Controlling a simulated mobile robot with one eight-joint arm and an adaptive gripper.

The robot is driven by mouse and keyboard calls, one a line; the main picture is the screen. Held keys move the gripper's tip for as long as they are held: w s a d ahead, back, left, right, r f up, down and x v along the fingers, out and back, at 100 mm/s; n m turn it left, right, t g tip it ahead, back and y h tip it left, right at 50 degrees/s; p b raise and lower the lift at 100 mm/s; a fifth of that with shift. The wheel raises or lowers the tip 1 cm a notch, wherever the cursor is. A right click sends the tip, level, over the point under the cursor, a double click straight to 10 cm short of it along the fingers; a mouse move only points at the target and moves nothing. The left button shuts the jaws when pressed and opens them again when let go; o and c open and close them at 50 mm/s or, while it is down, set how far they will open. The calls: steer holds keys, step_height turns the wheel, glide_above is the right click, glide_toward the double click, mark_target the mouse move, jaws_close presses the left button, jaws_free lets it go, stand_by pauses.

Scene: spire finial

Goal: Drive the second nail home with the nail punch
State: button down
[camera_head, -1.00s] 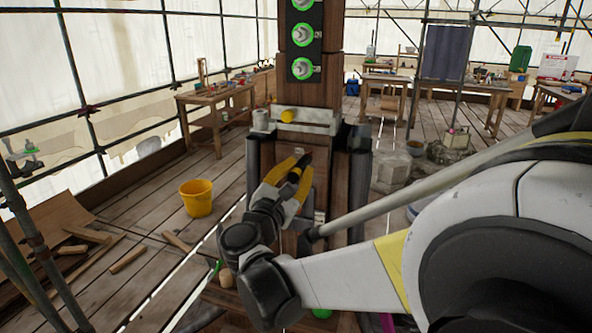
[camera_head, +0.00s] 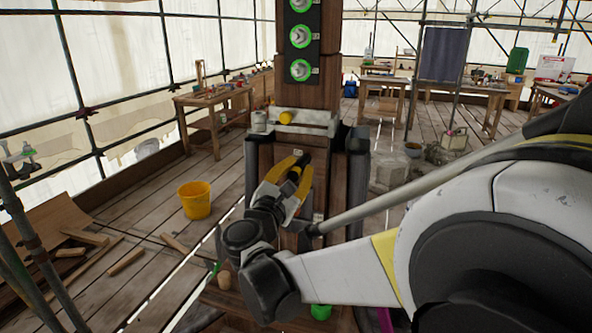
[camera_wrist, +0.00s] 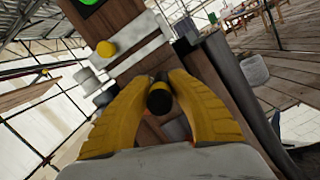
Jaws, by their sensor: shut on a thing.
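My gripper (camera_head: 299,164), with yellow fingers, is shut on a dark cylindrical tool, the nail punch (camera_head: 295,173), in front of the wooden post (camera_head: 264,156). In the wrist view the punch (camera_wrist: 159,100) shows end-on between the two yellow fingers, with a paler band near its end. The wooden face lies just beyond it. A small pale spot on the post shows just above the fingers in the head view; I cannot tell if it is a nail. The punch's far tip, and whether it touches a nail, are hidden.
Green-ringed fittings (camera_head: 300,70) are higher up. A yellow bucket (camera_head: 195,200) stands on the floor at left. Workbenches stand behind.

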mark_target(293, 176)
steer(key=shift+w+d, duration=0.25)
steer(key=shift+w, duration=0.6)
steer(key=shift+s, duration=0.1)
steer(key=shift+r+v, duration=0.25)
steer(key=shift+v, duration=1.45)
steer(key=shift+r+v, duration=0.2)
steer(key=shift+v, duration=1.45)
